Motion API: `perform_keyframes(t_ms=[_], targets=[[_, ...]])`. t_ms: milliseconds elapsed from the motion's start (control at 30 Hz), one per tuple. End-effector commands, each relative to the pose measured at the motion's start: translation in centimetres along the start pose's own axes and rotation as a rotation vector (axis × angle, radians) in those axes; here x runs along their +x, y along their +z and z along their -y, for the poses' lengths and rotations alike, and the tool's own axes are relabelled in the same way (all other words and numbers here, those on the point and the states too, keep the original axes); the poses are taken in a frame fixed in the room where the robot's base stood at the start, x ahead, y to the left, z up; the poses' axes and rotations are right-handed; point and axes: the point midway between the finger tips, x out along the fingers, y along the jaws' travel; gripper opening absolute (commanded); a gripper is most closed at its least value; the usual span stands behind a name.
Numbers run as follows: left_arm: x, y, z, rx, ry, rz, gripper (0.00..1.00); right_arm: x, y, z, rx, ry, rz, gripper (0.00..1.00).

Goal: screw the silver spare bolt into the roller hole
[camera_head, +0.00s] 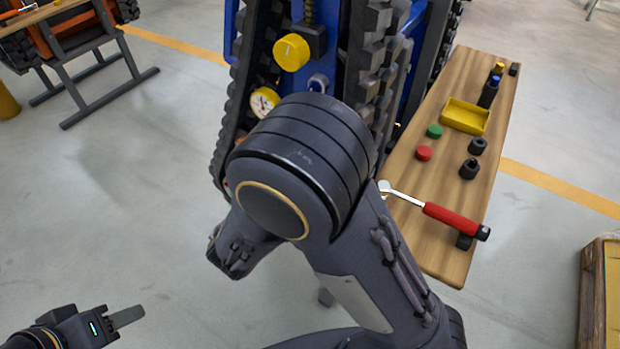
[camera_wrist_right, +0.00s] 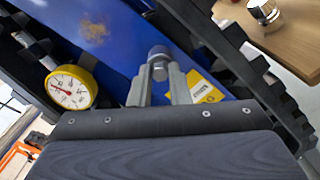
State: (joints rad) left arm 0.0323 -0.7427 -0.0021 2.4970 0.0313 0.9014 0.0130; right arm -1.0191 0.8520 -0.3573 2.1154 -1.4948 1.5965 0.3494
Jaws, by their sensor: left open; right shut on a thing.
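In the right wrist view, my right gripper (camera_wrist_right: 160,88) is shut on the silver bolt (camera_wrist_right: 160,70), held between its two fingertips in front of the blue carrier side (camera_wrist_right: 95,35). A darker blue-grey round end (camera_wrist_right: 158,52) shows just beyond the bolt; I cannot tell whether the two touch. The roller hole itself is not clearly visible. In the head view, my right arm's large joint covers the right gripper and bolt. A grey ring with a blue middle (camera_head: 318,83) shows just above that joint. My left gripper (camera_head: 125,317) is open and empty at the lower left, far from the carrier.
A wooden bench (camera_head: 410,235) at the right bears a red-handled ratchet (camera_head: 450,219), a yellow tray (camera_head: 465,117), red and green caps and dark sockets. The tracked carrier has a yellow knob (camera_head: 291,52) and a dial gauge (camera_head: 263,102).

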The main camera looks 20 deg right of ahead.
Motion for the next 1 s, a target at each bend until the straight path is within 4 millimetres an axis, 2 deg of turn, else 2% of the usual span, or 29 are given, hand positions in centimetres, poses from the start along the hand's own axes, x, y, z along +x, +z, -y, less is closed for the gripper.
perform_keyframes(t_ms=[33, 367, 467, 800, 900, 1000], targets=[[0.6, 0.3, 0.3, 0.0, 0.0, -0.001, 0.42, 0.0, -0.3, 0.2, 0.034, 0.0, -0.003, 0.0], [0.6, 0.2, 0.3, 0.0, 0.0, -0.001, 0.42, 0.0, 0.0, 0.0, 0.06, -0.001, -0.003, 0.0], [1.9, 0.9, 0.9, 0.0, 0.0, -0.002, 0.42, 0.0, -0.5, 0.4, 0.139, -0.001, -0.003, 0.0], [8.6, 4.3, 4.0, 0.0, 0.0, -0.001, 0.42, 0.0, -0.7, 0.7, 0.689, -0.001, -0.003, 0.0], [9.9, 5.0, 4.5, 0.0, 0.0, -0.001, 0.42, 0.0, -0.5, 0.5, 0.818, -0.001, -0.003, 0.0], [10.4, 5.2, 4.8, 0.0, 0.0, -0.001, 0.42, 0.0, -0.3, 0.2, 0.889, -0.001, -0.003, 0.0]])
